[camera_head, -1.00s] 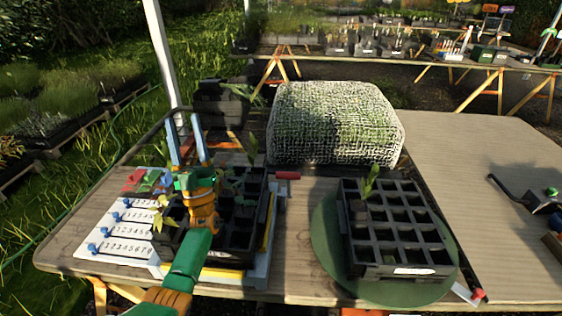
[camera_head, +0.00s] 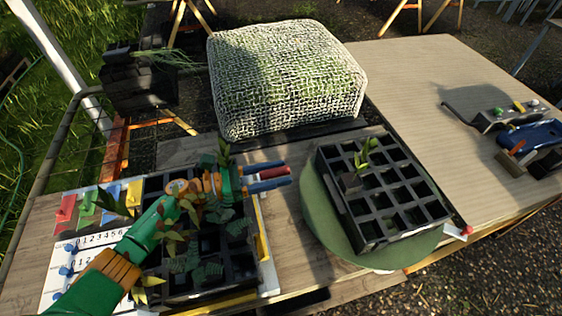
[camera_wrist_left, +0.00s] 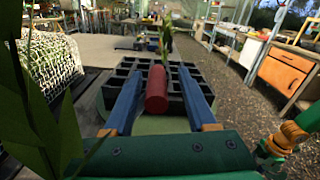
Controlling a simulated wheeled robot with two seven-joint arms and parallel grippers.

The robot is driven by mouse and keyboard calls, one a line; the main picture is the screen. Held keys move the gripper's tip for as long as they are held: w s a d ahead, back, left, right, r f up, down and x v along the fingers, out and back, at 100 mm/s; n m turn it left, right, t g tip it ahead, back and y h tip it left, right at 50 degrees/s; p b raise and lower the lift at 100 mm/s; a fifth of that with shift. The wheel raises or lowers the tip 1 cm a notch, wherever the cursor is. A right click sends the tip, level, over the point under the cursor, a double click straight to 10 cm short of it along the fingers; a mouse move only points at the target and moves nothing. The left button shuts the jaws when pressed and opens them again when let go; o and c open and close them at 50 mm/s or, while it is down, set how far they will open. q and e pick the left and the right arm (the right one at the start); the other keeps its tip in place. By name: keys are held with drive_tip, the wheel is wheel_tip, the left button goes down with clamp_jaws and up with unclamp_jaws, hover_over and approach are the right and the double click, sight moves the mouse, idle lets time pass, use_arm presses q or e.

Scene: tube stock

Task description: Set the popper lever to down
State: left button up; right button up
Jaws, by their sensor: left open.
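The red handle, which looks like the popper lever (camera_head: 275,172), sticks out to the right beside the left plant tray (camera_head: 235,268). In the left wrist view the red handle (camera_wrist_left: 156,90) lies between the two blue fingers, with a gap on each side. My left gripper (camera_head: 288,173) is open around the handle, reaching over the tray from the left. It also shows in the left wrist view (camera_wrist_left: 156,98). The handle's base is hidden by the gripper and leaves.
A black cell tray (camera_head: 385,195) with a seedling stands on a green round turntable (camera_head: 316,210) at the right. A net-covered dome (camera_head: 285,75) stands behind. A numbered white board (camera_head: 60,250) is at the left. Tools, including a blue one (camera_head: 540,134), lie far right.

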use_arm(q)
drive_tip(key=x, duration=0.2)
drive_tip(key=shift+w+d, duration=0.2)
drive_tip(key=shift+w, duration=0.05)
drive_tip(key=shift+a+f, duration=0.1)
clamp_jaws()
drive_tip(key=shift+s, duration=0.1)
idle(0.9)
